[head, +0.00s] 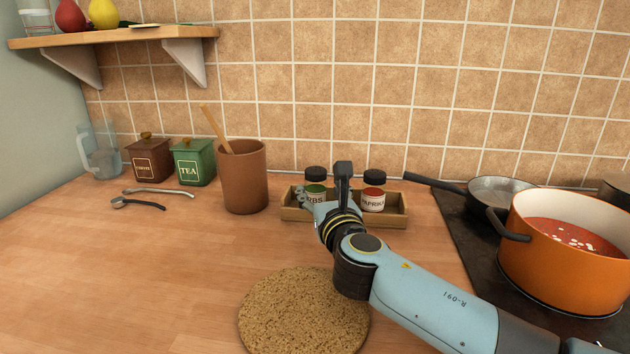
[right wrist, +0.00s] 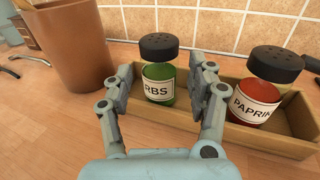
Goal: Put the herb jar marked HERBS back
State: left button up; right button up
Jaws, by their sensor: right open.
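The herb jar (head: 315,187) has a black lid, green contents and a white label, of which "RBS" shows. It appears upright in the left part of a shallow wooden tray (head: 392,221). In the right wrist view the jar (right wrist: 158,84) shows between the two fingers of my right gripper (right wrist: 166,72). The fingers are open, with gaps on both sides of the jar. In the head view my right gripper (head: 311,201) is at the tray's front left, partly covering jar and label. My left gripper is not in view.
A red paprika jar (head: 374,194) stands in the tray's right part. A brown crock (head: 244,180) with a wooden spoon is left of the tray. An orange pot (head: 560,262) and a pan (head: 490,190) are at right. A round cork mat (head: 290,320) lies in front. The left counter is mostly clear.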

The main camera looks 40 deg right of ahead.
jog(key=v, duration=0.5)
dwell(0.5)
